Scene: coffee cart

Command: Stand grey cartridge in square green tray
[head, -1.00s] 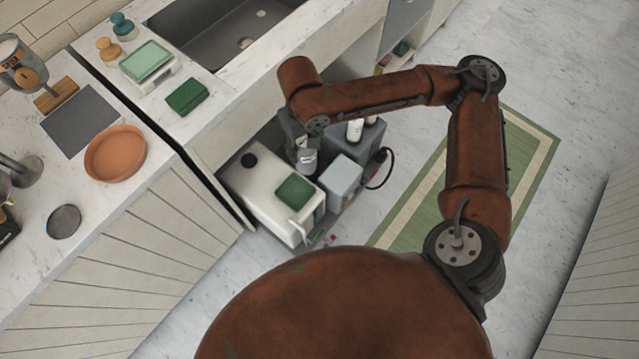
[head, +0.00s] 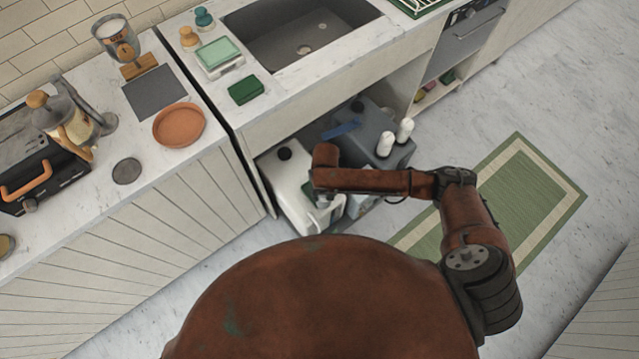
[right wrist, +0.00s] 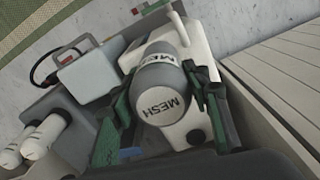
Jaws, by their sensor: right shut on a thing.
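The grey cartridge (right wrist: 160,85), a rounded cylinder marked MESH, is between the fingers of my right gripper (right wrist: 162,98) in the right wrist view. The gripper is shut on it. Behind it is the white canister (right wrist: 200,45), which also shows in the head view (head: 287,180). My left gripper is not in view.
A grey-blue box (right wrist: 90,75) and white bottles (head: 385,144) stand beside the canister in the open cabinet. The canister's black cap (head: 284,154) and handle stick up.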

